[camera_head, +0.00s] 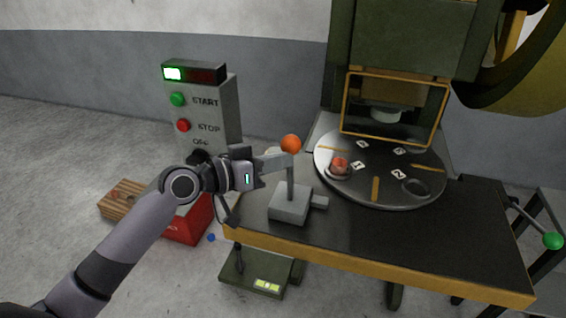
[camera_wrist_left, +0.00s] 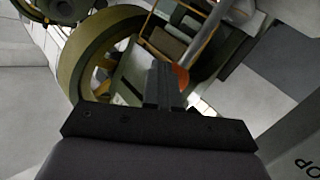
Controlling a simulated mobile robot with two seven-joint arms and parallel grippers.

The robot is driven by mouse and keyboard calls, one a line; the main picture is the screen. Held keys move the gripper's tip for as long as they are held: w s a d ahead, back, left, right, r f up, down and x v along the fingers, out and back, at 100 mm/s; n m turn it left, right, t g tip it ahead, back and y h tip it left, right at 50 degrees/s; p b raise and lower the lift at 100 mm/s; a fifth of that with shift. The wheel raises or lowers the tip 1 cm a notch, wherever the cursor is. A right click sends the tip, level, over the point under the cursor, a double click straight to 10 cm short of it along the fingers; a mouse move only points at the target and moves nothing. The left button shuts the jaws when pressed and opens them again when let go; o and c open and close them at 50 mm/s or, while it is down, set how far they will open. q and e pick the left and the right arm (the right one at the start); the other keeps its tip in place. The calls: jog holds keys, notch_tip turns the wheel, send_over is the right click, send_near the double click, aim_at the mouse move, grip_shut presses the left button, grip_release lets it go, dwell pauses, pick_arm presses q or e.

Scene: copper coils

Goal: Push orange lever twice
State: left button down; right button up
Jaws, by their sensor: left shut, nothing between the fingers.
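The orange lever is a grey stick with an orange ball knob (camera_head: 291,144) on top. It rises from a grey base block (camera_head: 290,205) at the left front of the dark press table. My left gripper (camera_head: 284,158) is shut and empty. Its fingertips are at the upper part of the stick, just below and left of the knob; I cannot tell whether they touch it. In the left wrist view the shut fingers (camera_wrist_left: 163,85) cover part of the orange knob (camera_wrist_left: 180,76). My right gripper is not in view.
A round turntable (camera_head: 375,195) with numbered plates and a copper coil (camera_head: 340,166) lies right of the lever, under the green press (camera_head: 405,40). A control box (camera_head: 205,105) with START and STOP buttons stands behind my left arm. A green-knobbed handle (camera_head: 552,241) is at far right.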

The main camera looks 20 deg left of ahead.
aim_at(284, 149)
pick_arm(q)
jog(key=shift+w+r+b, duration=0.25)
jog(key=shift+w+b, duration=0.05)
jog(key=shift+w, duration=0.5)
jog(key=shift+w+r+b, duration=0.2)
jog(key=shift+w+b, duration=0.1)
jog(key=shift+w, duration=0.45)
dwell(1.1)
dwell(0.5)
jog(key=s+f+p, duration=0.1)
jog(key=s+p, duration=0.1)
jog(key=s, duration=0.5)
jog(key=shift+s+f, duration=0.25)
jog(key=shift+f, duration=0.15)
dwell(0.4)
jog(key=shift+s+a, duration=0.1)
jog(key=s, duration=0.2)
jog(key=s+f+p, duration=0.1)
jog(key=s, duration=0.1)
jog(key=shift+s+a, duration=0.1)
jog(key=shift+s, duration=0.25)
dwell(0.8)
